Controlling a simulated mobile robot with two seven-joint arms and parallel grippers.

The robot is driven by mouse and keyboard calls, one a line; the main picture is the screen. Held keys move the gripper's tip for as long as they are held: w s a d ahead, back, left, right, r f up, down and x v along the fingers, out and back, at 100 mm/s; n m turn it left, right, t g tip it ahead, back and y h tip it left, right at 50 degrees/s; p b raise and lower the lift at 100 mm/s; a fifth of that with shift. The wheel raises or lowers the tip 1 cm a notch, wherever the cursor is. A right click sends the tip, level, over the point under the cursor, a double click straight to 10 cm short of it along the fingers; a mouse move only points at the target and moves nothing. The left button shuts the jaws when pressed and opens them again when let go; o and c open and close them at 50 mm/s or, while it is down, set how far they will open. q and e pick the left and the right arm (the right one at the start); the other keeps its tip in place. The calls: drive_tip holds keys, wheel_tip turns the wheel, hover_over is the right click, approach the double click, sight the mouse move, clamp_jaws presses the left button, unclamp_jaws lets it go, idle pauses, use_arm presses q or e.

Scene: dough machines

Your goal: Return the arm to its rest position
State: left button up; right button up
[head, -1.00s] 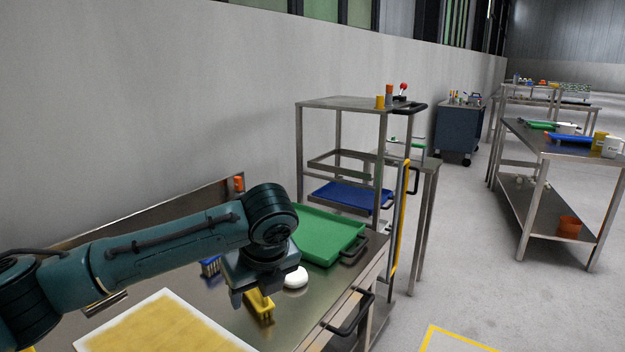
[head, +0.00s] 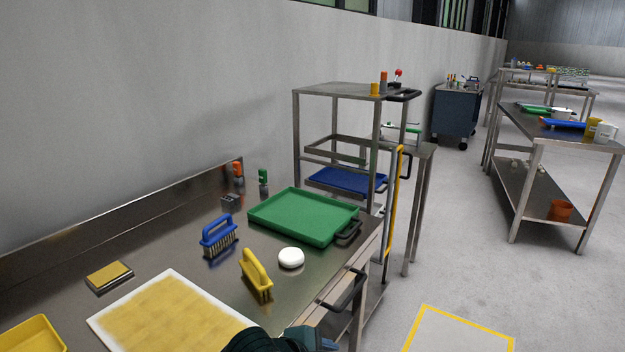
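Only a dark teal part of my arm shows at the bottom edge of the head view, in front of the steel table (head: 215,282). Neither gripper is in view, so I cannot see what they hold. A yellow brush (head: 256,275) stands on the table, apart from the arm. A white round object (head: 291,258) lies just right of it, and a blue brush (head: 219,236) stands behind it to the left.
A green tray (head: 304,217) lies at the table's right end. A white-edged board with a yellow surface (head: 170,318) lies in front, and a yellow tray (head: 32,338) at left. A steel rack (head: 334,91) stands beyond.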

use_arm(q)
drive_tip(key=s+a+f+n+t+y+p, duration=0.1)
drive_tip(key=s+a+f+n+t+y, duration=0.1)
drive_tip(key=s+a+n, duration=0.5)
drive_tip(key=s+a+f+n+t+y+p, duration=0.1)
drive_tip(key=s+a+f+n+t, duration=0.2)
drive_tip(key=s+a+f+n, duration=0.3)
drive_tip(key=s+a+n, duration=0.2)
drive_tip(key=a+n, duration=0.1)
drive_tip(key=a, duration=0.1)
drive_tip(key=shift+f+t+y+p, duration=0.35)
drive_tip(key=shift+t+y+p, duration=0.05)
